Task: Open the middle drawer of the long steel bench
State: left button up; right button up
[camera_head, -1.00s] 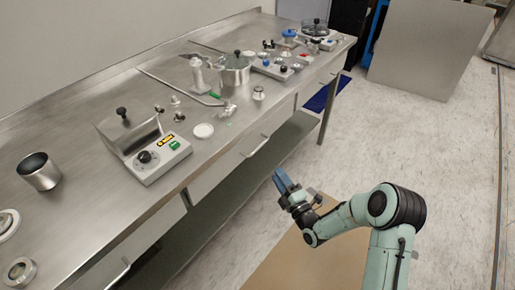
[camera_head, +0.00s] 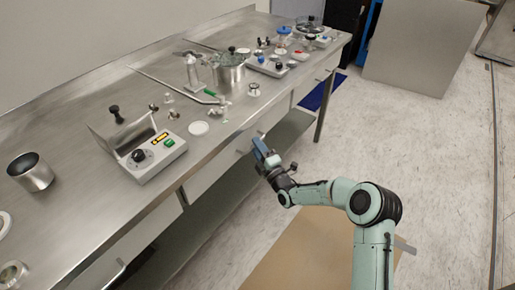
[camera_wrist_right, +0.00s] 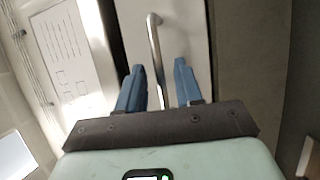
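The long steel bench (camera_head: 75,170) runs from lower left to upper right in the head view. Its middle drawer (camera_head: 212,172) appears closed, with its front flush under the bench top. My right gripper (camera_head: 263,150) is in front of this drawer and partly hides its bar handle. In the right wrist view, the blue fingers of my right gripper (camera_wrist_right: 160,82) are apart, and the bar handle (camera_wrist_right: 154,45) runs lengthwise into the gap between them. I cannot tell whether the fingers touch it. My left gripper is not in view.
On the bench stand a control box (camera_head: 150,155), a steel pot (camera_head: 229,75) and a metal cup (camera_head: 32,172). Another drawer handle (camera_head: 118,270) shows at lower left. A brown board (camera_head: 300,250) lies on the floor below my right arm.

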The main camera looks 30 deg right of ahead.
grip_shut()
dwell(1.4)
